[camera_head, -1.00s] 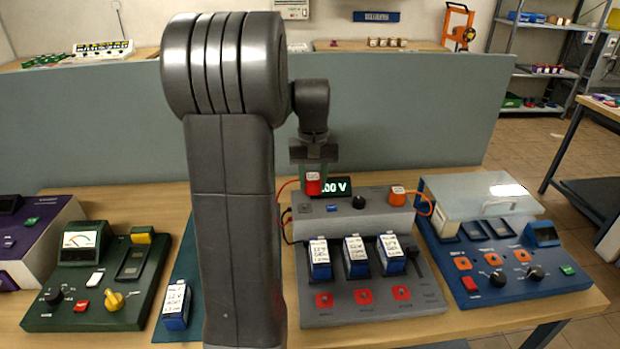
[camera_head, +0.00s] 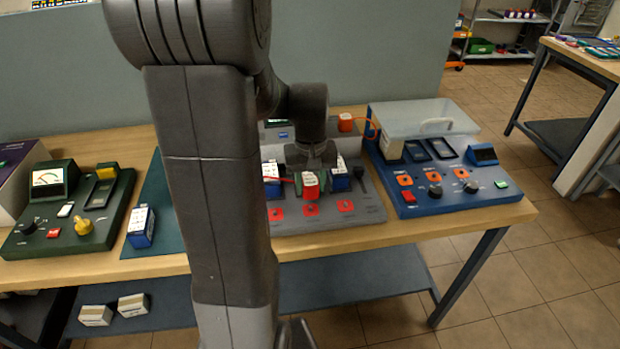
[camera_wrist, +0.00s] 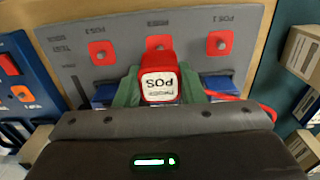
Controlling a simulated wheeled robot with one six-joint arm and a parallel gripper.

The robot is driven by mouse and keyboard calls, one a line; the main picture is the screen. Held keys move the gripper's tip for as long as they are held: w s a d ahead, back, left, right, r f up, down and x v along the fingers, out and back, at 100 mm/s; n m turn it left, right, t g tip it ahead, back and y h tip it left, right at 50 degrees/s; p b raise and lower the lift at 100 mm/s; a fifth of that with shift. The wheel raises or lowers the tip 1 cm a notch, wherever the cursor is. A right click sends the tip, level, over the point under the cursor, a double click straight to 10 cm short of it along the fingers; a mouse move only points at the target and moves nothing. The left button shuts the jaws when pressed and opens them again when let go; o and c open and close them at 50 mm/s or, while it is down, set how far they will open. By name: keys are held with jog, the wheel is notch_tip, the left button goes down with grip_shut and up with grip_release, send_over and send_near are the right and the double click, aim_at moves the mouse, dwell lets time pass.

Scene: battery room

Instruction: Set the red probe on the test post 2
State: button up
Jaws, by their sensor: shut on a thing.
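The red probe (camera_head: 311,187), with a white label reading POS, is held below my gripper (camera_head: 312,168) over the grey tester (camera_head: 368,212). In the wrist view the probe (camera_wrist: 160,80) sits between the green fingertips of my gripper (camera_wrist: 160,92), which is shut on it. Three test posts on red squares run along the tester's front edge. The middle post (camera_head: 311,209), taken as test post 2, also shows in the wrist view (camera_wrist: 160,44), just beyond the probe. The probe appears apart from it; its lower tip is hidden. The post labels are hard to read.
Blue-and-white battery modules (camera_head: 272,184) stand in the tester behind the posts, partly hidden by my arm. A blue device (camera_head: 445,178) stands right, a green meter (camera_head: 65,215) left.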

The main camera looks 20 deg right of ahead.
aim_at(311, 207)
jog(key=shift+f+b, duration=1.55)
jog(key=shift+f, duration=0.75)
jog(key=shift+f+b, duration=0.35)
jog(key=shift+f, duration=0.3)
jog(key=o, duration=0.7)
jog(key=shift+r, duration=0.2)
notch_tip(311, 207, up, 11)
jog(key=p, duration=0.9)
jog(key=shift+f, duration=0.1)
jog(key=shift+f, duration=0.2)
